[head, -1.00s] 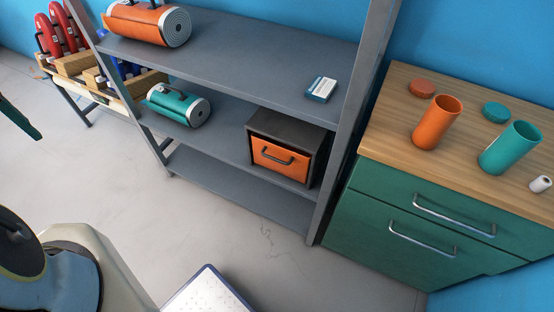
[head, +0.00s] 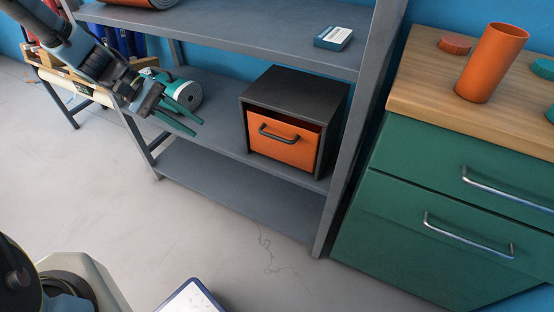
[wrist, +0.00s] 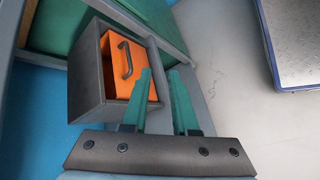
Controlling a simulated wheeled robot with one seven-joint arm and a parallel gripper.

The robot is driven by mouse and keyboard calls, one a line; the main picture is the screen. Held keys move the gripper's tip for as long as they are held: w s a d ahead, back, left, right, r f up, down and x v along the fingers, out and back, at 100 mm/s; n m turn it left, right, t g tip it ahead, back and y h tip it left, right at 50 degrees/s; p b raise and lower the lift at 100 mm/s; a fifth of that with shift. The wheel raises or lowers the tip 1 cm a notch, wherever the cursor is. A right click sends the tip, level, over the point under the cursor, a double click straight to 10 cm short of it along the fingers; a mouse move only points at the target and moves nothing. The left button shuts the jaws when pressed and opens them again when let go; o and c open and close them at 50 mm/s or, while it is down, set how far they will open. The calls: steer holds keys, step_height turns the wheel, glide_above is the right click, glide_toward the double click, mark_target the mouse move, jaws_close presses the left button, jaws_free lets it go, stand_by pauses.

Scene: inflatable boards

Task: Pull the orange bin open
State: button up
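The orange bin (head: 283,148) sits in a dark open-fronted box (head: 296,92) on the middle shelf. Its front bears a black bar handle (head: 277,135), and a dark gap shows above the front. My gripper (head: 190,127) has two green fingers held apart with nothing between them. It is left of the bin in the head view, apart from the handle. In the wrist view, the gripper fingers (wrist: 161,72) point toward the bin (wrist: 122,68), whose handle (wrist: 126,60) is beyond the left finger.
A grey shelf rack (head: 232,207) holds the box; its right post stands close beside it. A green cabinet (head: 430,215) stands to the right.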

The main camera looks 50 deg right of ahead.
mark_target(272, 137)
steer(key=s+d+f+g+h+b, duration=0.3)
steer(key=d+f+g+b, duration=0.15)
steer(key=d+f, duration=0.4)
steer(key=shift+m+t, duration=0.25)
steer(key=shift+m, duration=0.05)
steer(key=x, duration=0.4)
steer(key=d+r+x, duration=0.1)
steer(key=x, duration=0.3)
steer(key=r+x, duration=0.1)
steer(key=x, duration=0.3)
steer(key=shift+w+d, duration=0.2)
steer(key=shift+w, duration=0.05)
jaws_close()
